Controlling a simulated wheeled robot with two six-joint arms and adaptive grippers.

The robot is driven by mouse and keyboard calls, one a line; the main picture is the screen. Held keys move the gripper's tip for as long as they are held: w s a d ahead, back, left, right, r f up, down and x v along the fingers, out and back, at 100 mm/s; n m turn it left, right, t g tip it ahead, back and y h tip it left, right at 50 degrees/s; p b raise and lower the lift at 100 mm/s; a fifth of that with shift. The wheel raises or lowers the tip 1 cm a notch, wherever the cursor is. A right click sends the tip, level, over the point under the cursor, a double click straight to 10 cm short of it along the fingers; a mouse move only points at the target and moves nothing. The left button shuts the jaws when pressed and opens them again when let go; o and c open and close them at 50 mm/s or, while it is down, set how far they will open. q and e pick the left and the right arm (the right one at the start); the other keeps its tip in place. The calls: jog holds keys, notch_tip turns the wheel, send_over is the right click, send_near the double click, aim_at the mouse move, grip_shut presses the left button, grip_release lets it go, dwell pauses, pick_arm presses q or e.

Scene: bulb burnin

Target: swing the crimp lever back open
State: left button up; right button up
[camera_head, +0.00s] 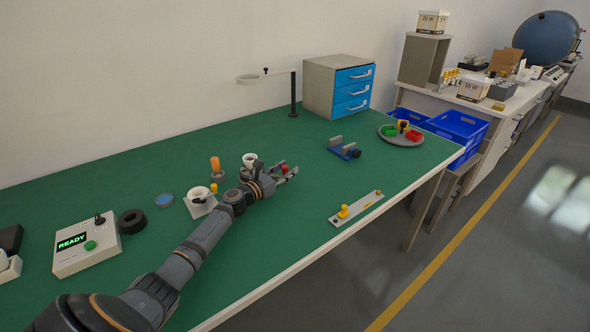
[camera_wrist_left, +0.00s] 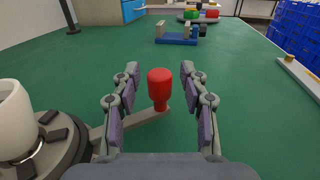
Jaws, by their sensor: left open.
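The crimp lever is a grey bar (camera_wrist_left: 146,121) with an upright red knob (camera_wrist_left: 160,85) at its end. In the left wrist view it reaches right from a round dark base (camera_wrist_left: 62,150) that bears a white cup (camera_wrist_left: 14,118). In the head view the red knob (camera_head: 284,168) is partly hidden by my left gripper (camera_head: 289,174). My left gripper (camera_wrist_left: 158,92) is open, with one finger on each side of the knob. Gaps show between the knob and both fingers. My right gripper is not in view.
A blue vise-like fixture (camera_head: 344,149) and a round tray (camera_head: 417,142) with red and green pieces stand beyond. A bar with a yellow knob (camera_head: 368,202) lies near the front edge. A box reading READY (camera_head: 87,249) sits left.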

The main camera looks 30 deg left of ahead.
pick_arm(q)
jog(key=shift+s, duration=0.1)
jog(key=shift+c, duration=0.6)
grip_shut()
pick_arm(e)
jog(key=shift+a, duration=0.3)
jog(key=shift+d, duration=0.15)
